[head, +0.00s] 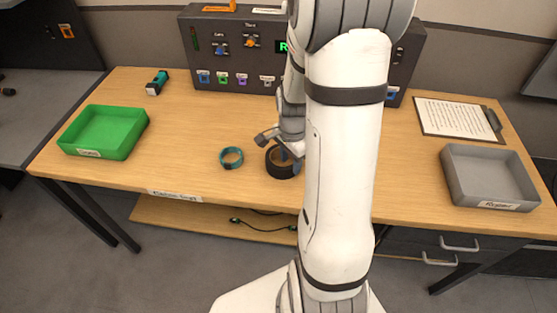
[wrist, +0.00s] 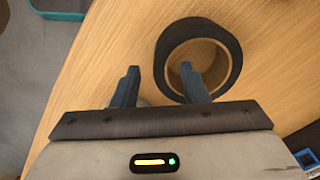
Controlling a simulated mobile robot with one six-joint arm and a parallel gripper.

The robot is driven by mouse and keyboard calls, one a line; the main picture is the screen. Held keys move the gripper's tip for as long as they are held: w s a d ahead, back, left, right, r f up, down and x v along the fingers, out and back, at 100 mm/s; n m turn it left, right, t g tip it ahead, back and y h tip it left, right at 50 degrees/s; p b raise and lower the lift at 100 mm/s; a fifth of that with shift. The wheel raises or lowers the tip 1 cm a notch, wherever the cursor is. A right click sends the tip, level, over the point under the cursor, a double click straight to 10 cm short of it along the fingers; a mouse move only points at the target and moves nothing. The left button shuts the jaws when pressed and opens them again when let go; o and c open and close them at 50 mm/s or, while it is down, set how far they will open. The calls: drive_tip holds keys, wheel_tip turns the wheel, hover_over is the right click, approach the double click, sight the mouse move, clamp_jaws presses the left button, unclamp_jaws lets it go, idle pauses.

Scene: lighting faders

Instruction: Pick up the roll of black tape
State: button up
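The roll of black tape (head: 282,174) lies flat on the wooden table, left of my arm in the head view. In the wrist view the roll (wrist: 197,28) is just ahead of my gripper, with its tan core showing. My gripper (wrist: 159,68) is open, its two blue fingers apart. The right finger shows over the roll's hole and the left finger is outside the roll, to its left. I cannot tell how deep the fingertips reach or whether they touch the tape. My arm hides part of the table in the head view.
A teal tape roll (head: 231,166) lies left of the black one. A green tray (head: 128,143) stands at left, a grey tray (head: 488,203) and clipboard (head: 459,118) at right. A dark control panel (head: 215,55) lines the back. The table between the green tray and teal roll is clear.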

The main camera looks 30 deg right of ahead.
sight(291, 166)
drive_tip(key=shift+w+d+f, duration=0.1)
drive_tip(key=shift+f, duration=2.05)
drive_tip(key=shift+c, duration=0.6)
clamp_jaws()
